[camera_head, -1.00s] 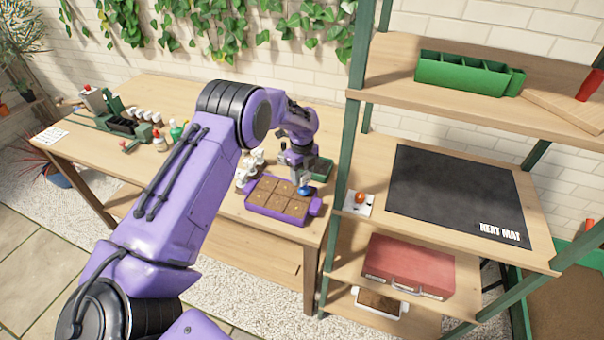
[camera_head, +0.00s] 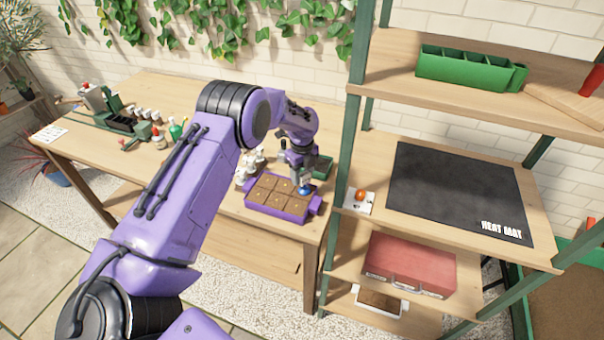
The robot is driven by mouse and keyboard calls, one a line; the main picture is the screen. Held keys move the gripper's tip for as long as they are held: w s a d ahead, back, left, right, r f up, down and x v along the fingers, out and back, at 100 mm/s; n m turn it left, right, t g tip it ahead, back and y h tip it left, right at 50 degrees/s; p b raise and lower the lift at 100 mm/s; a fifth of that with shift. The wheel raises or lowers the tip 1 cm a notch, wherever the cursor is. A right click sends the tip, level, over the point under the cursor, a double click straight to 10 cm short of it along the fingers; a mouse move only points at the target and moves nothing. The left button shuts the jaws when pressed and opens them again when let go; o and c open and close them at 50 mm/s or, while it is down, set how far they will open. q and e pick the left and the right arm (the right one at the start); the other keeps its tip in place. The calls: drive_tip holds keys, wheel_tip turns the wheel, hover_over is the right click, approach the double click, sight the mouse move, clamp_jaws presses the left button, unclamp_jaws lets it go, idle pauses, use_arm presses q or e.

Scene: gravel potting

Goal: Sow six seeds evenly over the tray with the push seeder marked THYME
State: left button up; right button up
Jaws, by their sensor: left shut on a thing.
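The purple tray (camera_head: 277,212) stands near the right end of the wooden bench, with brown soil cells showing small pale spots. My left gripper (camera_head: 301,173) is over the tray's right side, shut on a seeder with a blue lower end (camera_head: 304,189). The seeder is roughly upright, its blue end at the right-hand cells. I cannot tell whether it touches the soil. Its marking is too small to read, and the gripper hides its upper part. My right gripper is not in view.
The shelf unit's green post (camera_head: 341,175) rises close on the right. A heat mat (camera_head: 455,190) lies on the middle shelf.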

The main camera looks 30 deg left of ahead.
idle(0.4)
use_arm(q)
wheel_tip(320, 180, up, 3)
drive_tip(key=shift+p, duration=1.25)
drive_tip(key=shift+f, duration=0.1)
drive_tip(key=shift+s, duration=0.1)
